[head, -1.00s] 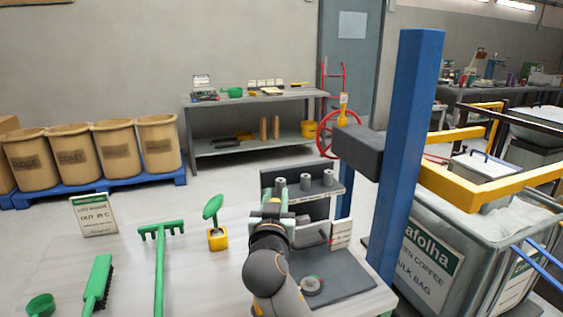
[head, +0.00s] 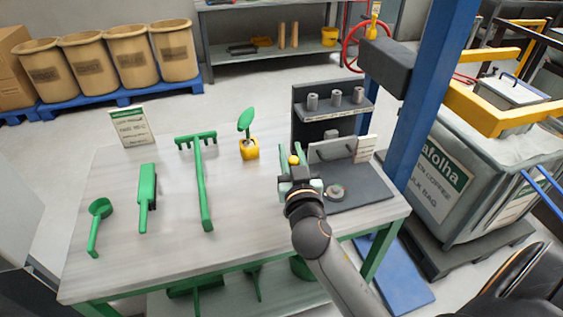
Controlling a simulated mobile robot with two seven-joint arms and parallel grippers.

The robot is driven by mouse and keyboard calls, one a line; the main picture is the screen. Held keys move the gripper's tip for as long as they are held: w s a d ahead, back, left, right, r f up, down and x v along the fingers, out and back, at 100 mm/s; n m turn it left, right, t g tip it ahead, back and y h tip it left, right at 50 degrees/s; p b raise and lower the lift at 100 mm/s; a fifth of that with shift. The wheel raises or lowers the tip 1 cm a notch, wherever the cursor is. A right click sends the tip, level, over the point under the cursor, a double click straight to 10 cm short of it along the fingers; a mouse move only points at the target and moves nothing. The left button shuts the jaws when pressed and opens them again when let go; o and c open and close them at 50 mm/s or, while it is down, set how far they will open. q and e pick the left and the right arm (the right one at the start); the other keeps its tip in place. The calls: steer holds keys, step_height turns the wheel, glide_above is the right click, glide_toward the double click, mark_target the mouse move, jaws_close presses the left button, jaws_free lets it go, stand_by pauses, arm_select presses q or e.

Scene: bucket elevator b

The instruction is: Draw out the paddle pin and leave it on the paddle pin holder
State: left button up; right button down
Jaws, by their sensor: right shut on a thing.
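My right gripper (head: 296,164) is over the right part of the work table (head: 170,220), at the left edge of a dark grey fixture (head: 365,188). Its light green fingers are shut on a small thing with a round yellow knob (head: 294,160). This looks like the paddle pin, but its shank is hidden by the gripper. Left of it, a green paddle (head: 246,122) stands upright in a yellow block (head: 250,152). I cannot tell which part is the paddle pin holder. My left gripper is not in view.
A dark rack (head: 312,115) with grey cylinders on its shelf stands behind the fixture. A grey ring (head: 335,192) lies on the fixture plate. A green rake (head: 202,185), brush (head: 147,195) and scoop (head: 98,225) lie left. A blue post (head: 430,85) rises at right.

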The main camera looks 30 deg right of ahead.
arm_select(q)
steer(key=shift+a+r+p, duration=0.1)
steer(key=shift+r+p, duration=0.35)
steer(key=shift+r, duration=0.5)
arm_select(e)
steer(key=shift+w+d+r+m+g+h, duration=0.4)
steer(key=shift+w+d+r+m+h, duration=0.3)
steer(key=shift+w+d+r+h, duration=0.25)
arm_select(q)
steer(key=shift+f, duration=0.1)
arm_select(e)
steer(key=shift+s+f, duration=0.1)
steer(key=shift+f, duration=0.1)
arm_select(q)
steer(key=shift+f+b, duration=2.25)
steer(key=shift+b, duration=0.1)
arm_select(e)
steer(key=shift+f, duration=2.85)
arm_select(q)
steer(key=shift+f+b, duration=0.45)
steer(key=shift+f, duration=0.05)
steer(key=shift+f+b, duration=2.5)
arm_select(e)
steer(key=shift+f, duration=2.25)
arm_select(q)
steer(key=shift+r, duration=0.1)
arm_select(e)
steer(key=c, duration=0.6)
jaws_free()
